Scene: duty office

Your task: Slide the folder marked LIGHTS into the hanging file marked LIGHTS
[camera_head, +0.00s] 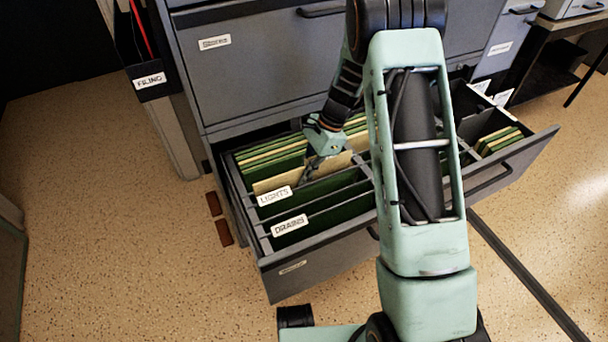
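The open drawer (336,252) of the grey cabinet holds green hanging files. A white tab marked LIGHTS (274,196) sits on one file, with a tab marked DRAINS (290,225) in front of it. A tan folder (334,164) stands just behind the LIGHTS tab, low among the files; no marking on it is readable. My gripper (308,174) points down into the drawer at this folder's top edge, right of the LIGHTS tab. Its fingertips are small and partly lost against the folder, so I cannot tell whether they are closed on it.
Several green and tan files (270,155) are packed behind the folder. My arm covers the drawer's middle; more files (498,140) show at its right end. A dark holder marked FILING (150,81) stands left of the cabinet. The floor at left is mostly clear.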

